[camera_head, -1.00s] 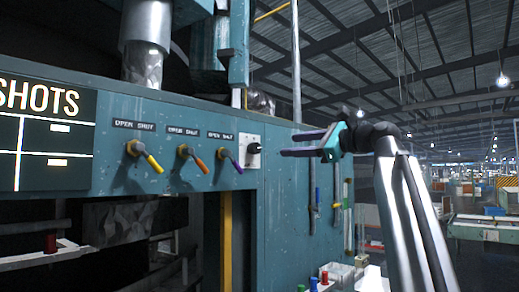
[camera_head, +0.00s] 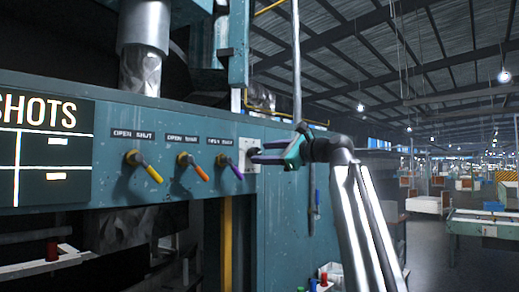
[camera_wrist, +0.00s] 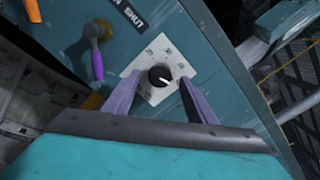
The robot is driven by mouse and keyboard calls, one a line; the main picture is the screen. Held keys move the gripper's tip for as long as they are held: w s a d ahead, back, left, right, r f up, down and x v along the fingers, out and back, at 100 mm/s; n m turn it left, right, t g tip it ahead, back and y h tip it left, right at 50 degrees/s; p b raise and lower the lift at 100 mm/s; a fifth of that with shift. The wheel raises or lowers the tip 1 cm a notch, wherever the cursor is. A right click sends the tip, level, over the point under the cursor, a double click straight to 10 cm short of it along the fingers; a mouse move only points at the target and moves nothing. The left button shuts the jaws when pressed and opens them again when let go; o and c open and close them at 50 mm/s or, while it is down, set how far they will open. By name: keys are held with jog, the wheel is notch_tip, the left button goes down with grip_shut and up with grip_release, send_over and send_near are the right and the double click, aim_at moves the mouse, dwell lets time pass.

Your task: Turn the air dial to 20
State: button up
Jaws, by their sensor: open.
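The air dial is a black round knob (camera_wrist: 160,76) with a white pointer mark, on a white square plate (camera_wrist: 148,57) with small markings. In the wrist view the knob sits between my two purple fingers, and the pointer mark points to the lower right. The markings are too small to read. My gripper (camera_wrist: 160,98) is open, with one finger on each side of the knob; I cannot tell whether they touch it. In the head view my gripper (camera_head: 268,152) reaches the white plate (camera_head: 248,146) and hides most of the knob.
A purple-handled lever (camera_head: 231,166) is close left of the plate, with an orange-handled lever (camera_head: 192,166) and a yellow-handled lever (camera_head: 144,166) farther left. A black SHOTS board (camera_head: 45,150) is at far left.

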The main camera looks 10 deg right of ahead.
jog(key=shift+p+x, duration=0.3)
jog(key=shift+x, duration=0.8)
jog(key=c, duration=1)
jog(key=shift+a, duration=0.1)
jog(key=shift+c, duration=0.2)
